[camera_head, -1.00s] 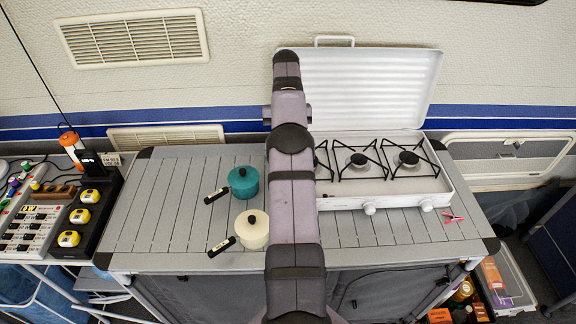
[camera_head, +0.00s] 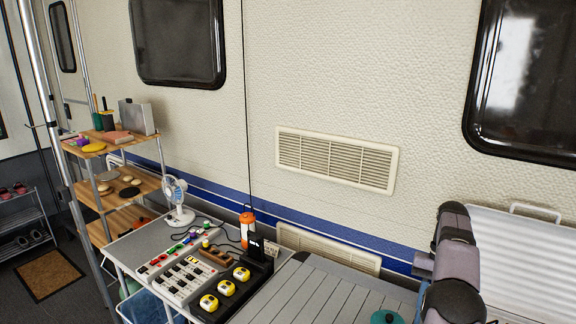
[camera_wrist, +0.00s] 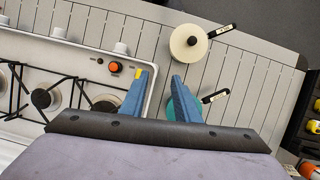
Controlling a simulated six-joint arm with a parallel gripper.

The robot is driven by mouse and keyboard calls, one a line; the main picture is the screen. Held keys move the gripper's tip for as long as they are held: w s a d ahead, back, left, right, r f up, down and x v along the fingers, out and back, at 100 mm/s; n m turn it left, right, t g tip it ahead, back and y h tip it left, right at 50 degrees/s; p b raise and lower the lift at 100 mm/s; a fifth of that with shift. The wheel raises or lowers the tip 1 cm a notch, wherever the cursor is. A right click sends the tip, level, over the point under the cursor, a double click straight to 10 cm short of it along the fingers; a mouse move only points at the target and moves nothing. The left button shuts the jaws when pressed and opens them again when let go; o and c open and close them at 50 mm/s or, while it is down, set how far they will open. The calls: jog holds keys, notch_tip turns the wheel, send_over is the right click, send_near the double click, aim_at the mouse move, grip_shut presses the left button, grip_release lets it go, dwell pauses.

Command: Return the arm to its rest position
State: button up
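My arm (camera_head: 455,265) is at the right edge of the head view, reaching up beside the white stove lid (camera_head: 520,260). My gripper (camera_wrist: 160,75) shows only in the wrist view. Its two blue fingers are apart, with nothing seen between them. They point down over the grey slatted table (camera_wrist: 235,65), between the stove and the pots. The fingertips are close to the stove's edge in the picture; the height above it is hard to tell.
In the wrist view, the white stove (camera_wrist: 60,60) is left. A cream pot (camera_wrist: 183,50) lies beyond the fingers, and a teal pot (camera_wrist: 190,105) is partly hidden by one finger. In the head view, a side table holds a fan (camera_head: 177,200), lantern (camera_head: 247,230) and yellow tape measures (camera_head: 227,287).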

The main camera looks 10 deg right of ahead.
jog(key=a+n+t+h, duration=0.15)
jog(key=a+n, duration=0.25)
jog(key=a, duration=1.5)
jog(key=s+a+f+n+t+h, duration=0.1)
jog(key=s+a+f+n, duration=0.2)
jog(key=s+a, duration=0.9)
jog(key=s+f, duration=0.2)
jog(key=s, duration=0.1)
jog(key=shift+a+n+t, duration=0.15)
jog(key=shift+n+t, duration=0.2)
jog(key=shift+n, duration=0.05)
jog(key=shift+f, duration=0.15)
notch_tip(320, 180, down, 42)
jog(key=b, duration=4.1)
jog(key=shift+b, duration=0.4)
